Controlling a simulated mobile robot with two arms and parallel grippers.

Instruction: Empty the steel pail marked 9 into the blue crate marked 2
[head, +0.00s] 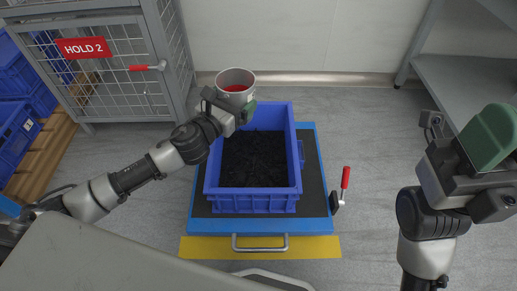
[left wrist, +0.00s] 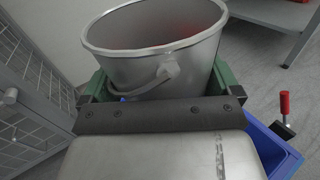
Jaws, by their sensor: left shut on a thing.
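The steel pail (head: 235,87) is in the head view at the far left corner of the blue crate (head: 253,203). It looks close to upright, with something red inside. My left gripper (head: 246,110) is shut on the pail, its green fingers on either side of the pail (left wrist: 155,62) in the left wrist view. The crate stands open, with dark loose material on its floor. I cannot read a 9 on the pail or a 2 on the crate. My right gripper (head: 490,140) is at the right, away from both; its finger gap is not clear.
The crate sits on a blue-edged platform (head: 260,227) with a handle and a red-handled lever (head: 345,178). A mesh cage (head: 100,75) with a red HOLD 2 sign stands at left. Blue crates (head: 17,140) are at far left, a grey shelf (head: 465,80) at right.

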